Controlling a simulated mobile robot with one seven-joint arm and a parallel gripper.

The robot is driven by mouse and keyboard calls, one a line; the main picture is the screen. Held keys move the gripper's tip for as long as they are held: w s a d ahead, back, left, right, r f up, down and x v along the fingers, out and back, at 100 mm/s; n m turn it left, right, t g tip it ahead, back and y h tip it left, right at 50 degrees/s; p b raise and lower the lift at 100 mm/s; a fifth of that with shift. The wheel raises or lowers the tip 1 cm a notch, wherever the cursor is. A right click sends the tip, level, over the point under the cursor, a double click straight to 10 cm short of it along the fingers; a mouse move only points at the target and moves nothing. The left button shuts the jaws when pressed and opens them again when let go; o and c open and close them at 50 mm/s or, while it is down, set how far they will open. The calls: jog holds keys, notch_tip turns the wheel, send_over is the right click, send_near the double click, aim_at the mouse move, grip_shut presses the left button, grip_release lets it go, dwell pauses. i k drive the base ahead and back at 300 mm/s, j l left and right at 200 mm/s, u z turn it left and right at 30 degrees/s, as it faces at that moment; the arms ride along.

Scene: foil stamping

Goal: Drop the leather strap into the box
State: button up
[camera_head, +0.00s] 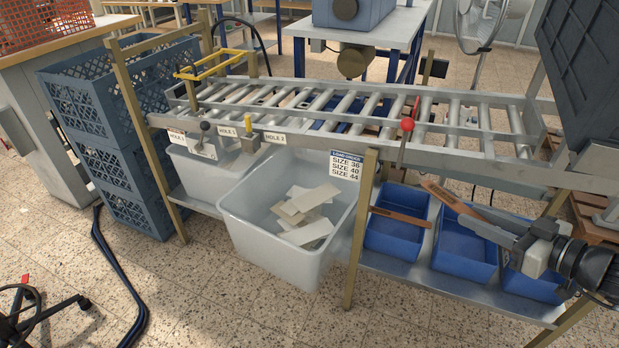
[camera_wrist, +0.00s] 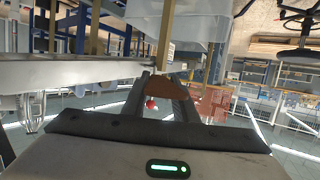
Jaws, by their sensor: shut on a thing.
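My gripper (camera_head: 478,217) reaches in from the right in the head view, above the blue boxes. It is shut on a brown leather strap (camera_head: 443,194), which sticks out past the fingertips, up and to the left. In the wrist view the strap (camera_wrist: 164,103) shows brown between the two dark fingers (camera_wrist: 161,86). Blue boxes stand in a row on the lower shelf: a left one (camera_head: 378,249), a middle one (camera_head: 449,265) below the held strap, and a right one (camera_head: 528,290) partly hidden by my arm. Another brown strap (camera_head: 400,216) lies across the left box.
A roller conveyor (camera_head: 330,105) with a metal side rail runs above the boxes. A red-knobbed lever (camera_head: 406,126) stands up near it. A shelf post (camera_head: 359,235) is left of the boxes. A white bin (camera_head: 245,215) with pale pieces stands further left.

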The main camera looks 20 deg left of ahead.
aim_at(308, 210)
jog(key=j+u, duration=0.15)
jog(key=u, duration=1.35)
jog(key=i+j+u, duration=0.1)
jog(key=i+j, duration=0.5)
jog(key=j, duration=0.1)
